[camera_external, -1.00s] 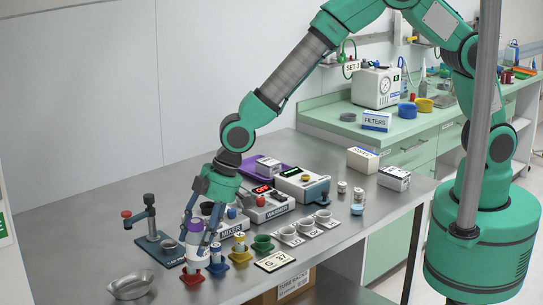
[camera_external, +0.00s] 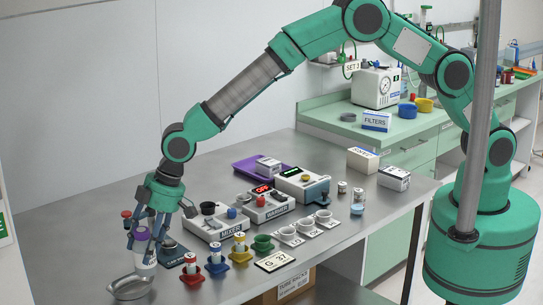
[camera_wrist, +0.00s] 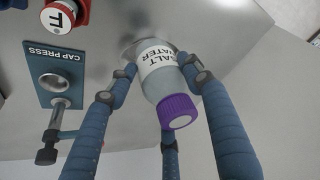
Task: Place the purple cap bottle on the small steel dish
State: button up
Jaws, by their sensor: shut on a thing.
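The purple cap bottle (camera_external: 144,248) is white with a purple cap, and its label in the wrist view (camera_wrist: 160,62) reads SALT WATER. My gripper (camera_external: 145,240) is shut on it, with its blue fingers around the bottle. The small steel dish (camera_external: 128,289) is at the near left of the steel table. The bottle is at the dish's back right edge in the outside view. In the wrist view the dish (camera_wrist: 128,47) is partly hidden behind the bottle. I cannot tell whether the bottle touches it.
The cap press (camera_external: 171,252) stands just right of the bottle. Red (camera_external: 191,270), blue (camera_external: 216,263) and yellow (camera_external: 240,252) holders line the front edge. The mixer (camera_external: 217,224) is behind them. The table is bare left of the dish.

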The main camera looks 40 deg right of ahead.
jog(key=shift+w+a+r, duration=0.1)
jog(key=shift+a, duration=0.1)
jog(key=shift+f+b, duration=0.3)
jog(key=shift+f, duration=1.5)
jog(key=shift+f, duration=0.2)
jog(key=o, duration=1.4)
jog(key=shift+c, duration=0.2)
jog(key=shift+r, duration=0.1)
jog(key=shift+v, duration=0.8)
jog(key=p+v, duration=0.1)
jog(key=v, duration=0.9)
jog(key=shift+d+r, duration=0.15)
jog(key=shift+r, duration=0.1)
